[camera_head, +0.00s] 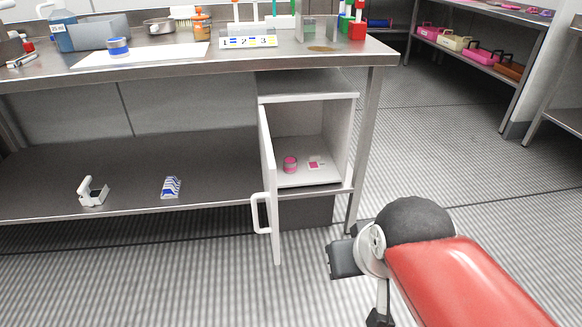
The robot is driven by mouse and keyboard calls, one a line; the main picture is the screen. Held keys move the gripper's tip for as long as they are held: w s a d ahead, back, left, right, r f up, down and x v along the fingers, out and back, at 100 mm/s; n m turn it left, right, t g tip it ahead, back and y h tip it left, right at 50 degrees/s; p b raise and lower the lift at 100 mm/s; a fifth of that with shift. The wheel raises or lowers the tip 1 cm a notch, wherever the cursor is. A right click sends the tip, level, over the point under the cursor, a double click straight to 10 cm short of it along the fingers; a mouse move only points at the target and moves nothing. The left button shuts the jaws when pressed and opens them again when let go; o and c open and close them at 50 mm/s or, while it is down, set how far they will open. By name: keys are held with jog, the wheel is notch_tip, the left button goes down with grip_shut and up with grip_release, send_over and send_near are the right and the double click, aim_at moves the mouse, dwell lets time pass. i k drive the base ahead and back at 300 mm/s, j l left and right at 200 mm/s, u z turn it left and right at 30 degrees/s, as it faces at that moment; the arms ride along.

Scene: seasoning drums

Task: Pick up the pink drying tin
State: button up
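A small pink tin (290,164) stands upright inside the white cabinet (341,140) under the metal workbench. Beside it on the right, on the same cabinet floor, lies a small white and pink item (315,162); I cannot tell what it is. The cabinet door (268,170) with its white handle stands open toward me. My gripper (378,318) is at the bottom of the view, in front of and to the right of the cabinet, well apart from the tin. Only part of it shows, and its fingers are too unclear to read.
The workbench (365,47) holds bottles, a blue-banded tin (118,47) on a white sheet and a numbered card (248,42). The lower shelf (130,180) carries a white device (93,191) and a blue-white striped item (171,187). Floor (450,170) to the right is free.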

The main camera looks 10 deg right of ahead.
aim_at(289, 162)
jog(key=i+l, duration=0.5)
jog(key=i, duration=0.15)
jog(key=i+l, duration=0.55)
jog(key=i+j+u, duration=0.05)
